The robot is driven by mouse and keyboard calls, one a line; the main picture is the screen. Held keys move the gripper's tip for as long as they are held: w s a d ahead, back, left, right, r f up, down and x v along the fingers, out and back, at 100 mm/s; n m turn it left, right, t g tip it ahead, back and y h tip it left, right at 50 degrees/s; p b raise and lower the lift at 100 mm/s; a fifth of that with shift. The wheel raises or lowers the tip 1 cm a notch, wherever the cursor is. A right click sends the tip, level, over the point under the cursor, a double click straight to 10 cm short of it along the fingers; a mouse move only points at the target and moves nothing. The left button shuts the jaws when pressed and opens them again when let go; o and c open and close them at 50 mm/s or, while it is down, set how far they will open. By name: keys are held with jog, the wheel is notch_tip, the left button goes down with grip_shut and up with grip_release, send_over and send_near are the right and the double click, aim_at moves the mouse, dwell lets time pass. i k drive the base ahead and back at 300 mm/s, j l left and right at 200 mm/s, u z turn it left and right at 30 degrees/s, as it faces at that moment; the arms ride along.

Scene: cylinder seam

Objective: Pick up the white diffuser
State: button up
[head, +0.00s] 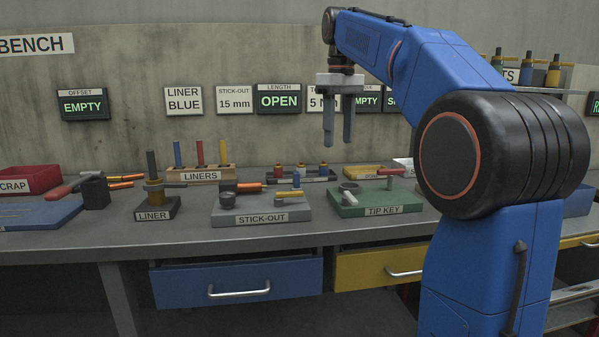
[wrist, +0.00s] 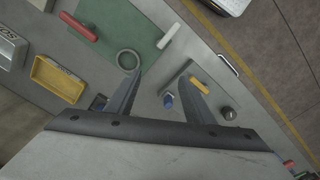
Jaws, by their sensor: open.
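My gripper (head: 338,143) is open and empty, pointing down above the bench; its two fingers also show in the wrist view (wrist: 162,76). On the green TIP KEY board (head: 372,208) lie a pale ring (head: 348,186) and a short white cylinder (head: 348,198). In the wrist view the ring (wrist: 118,60) is just beyond the left fingertip, and the white cylinder (wrist: 168,35) lies at the board's edge, beyond the gap between the fingers. I cannot tell for sure which of these is the white diffuser. Neither touches the gripper.
The grey STICK-OUT block (head: 260,208) with black, orange and blue parts stands left of the green board. A red-handled piece (wrist: 82,27) lies on the board. A yellow tray (wrist: 57,80) is behind it. The LINER stand (head: 157,207) and LINERS rack (head: 206,174) are further left.

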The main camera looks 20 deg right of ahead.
aim_at(301, 167)
jog(key=i, duration=0.9)
